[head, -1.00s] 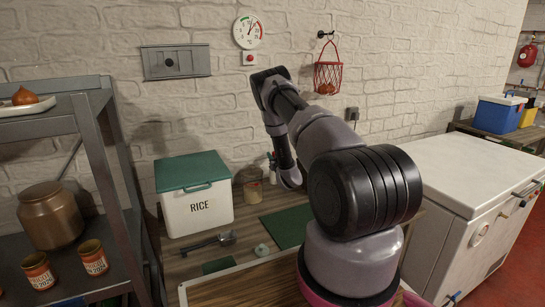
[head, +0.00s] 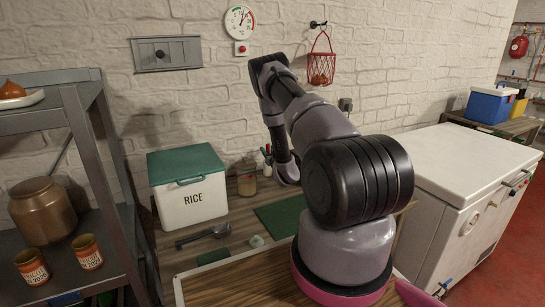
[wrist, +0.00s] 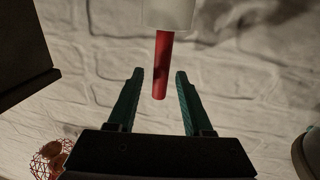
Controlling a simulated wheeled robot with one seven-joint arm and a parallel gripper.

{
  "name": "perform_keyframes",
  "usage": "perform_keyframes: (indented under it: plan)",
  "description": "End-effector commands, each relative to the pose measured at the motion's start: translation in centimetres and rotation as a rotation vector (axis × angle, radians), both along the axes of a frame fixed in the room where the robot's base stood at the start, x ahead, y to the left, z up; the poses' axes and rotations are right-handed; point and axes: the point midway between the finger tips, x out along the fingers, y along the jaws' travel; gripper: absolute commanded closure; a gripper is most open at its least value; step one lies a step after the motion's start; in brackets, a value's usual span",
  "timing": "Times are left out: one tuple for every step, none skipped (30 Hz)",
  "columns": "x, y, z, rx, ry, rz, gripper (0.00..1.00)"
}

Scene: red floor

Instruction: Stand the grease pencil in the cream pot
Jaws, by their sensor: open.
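In the wrist view a red stick, which I take as the grease pencil (wrist: 161,65), stands out of a whitish pot (wrist: 168,13), with the view upside down. Its inner end is hidden at the pot's rim, so I cannot tell how deep it sits. My gripper (wrist: 158,75) is open, its teal fingers on either side of the stick's free end with a gap on both sides. In the head view a small red and white thing (head: 267,157) shows just left of my arm's end; my fingers are not clear there.
A white rice box (head: 192,203) with a green lid stands left on the counter, with a jar (head: 247,182) beside it. A metal scoop (head: 203,236) and a green mat (head: 280,216) lie in front. A red wire basket (head: 321,68) hangs on the wall. A white chest freezer (head: 465,165) stands right.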

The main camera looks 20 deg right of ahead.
Motion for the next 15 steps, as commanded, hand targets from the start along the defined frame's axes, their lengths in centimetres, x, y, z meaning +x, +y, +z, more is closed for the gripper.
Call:
perform_keyframes:
  plan:
    - [-1.3, 0.0, -0.1, 0.002, 0.004, -0.004, 0.49]
    - [-1.9, 0.0, -0.1, 0.002, 0.003, -0.005, 0.49]
    - [-2.8, 0.2, 0.0, 0.003, 0.003, -0.004, 0.49]
    - [-3.4, 0.2, 0.0, 0.002, 0.003, -0.004, 0.49]
    - [-4.1, 0.3, 0.0, 0.002, 0.003, -0.005, 0.49]
    - [-4.9, 0.4, -0.1, 0.003, 0.003, -0.004, 0.49]
    - [-5.4, 0.5, 0.0, 0.002, 0.003, -0.003, 0.49]
    - [-5.9, 0.6, 0.0, 0.002, 0.002, -0.003, 0.49]
    - [-6.6, 0.6, -0.1, 0.002, 0.003, -0.004, 0.49]
    - [-6.9, 0.7, -0.1, 0.002, 0.002, -0.003, 0.49]
    - [-7.3, 0.7, -0.1, 0.002, 0.002, -0.003, 0.49]
    - [-7.7, 0.8, 0.0, 0.001, 0.002, -0.003, 0.49]
    - [-7.9, 0.8, 0.0, 0.001, 0.001, -0.003, 0.49]
    - [-8.1, 0.9, 0.0, 0.001, 0.001, -0.003, 0.49]
    - [-8.2, 1.0, 0.2, 0.002, 0.000, -0.003, 0.49]
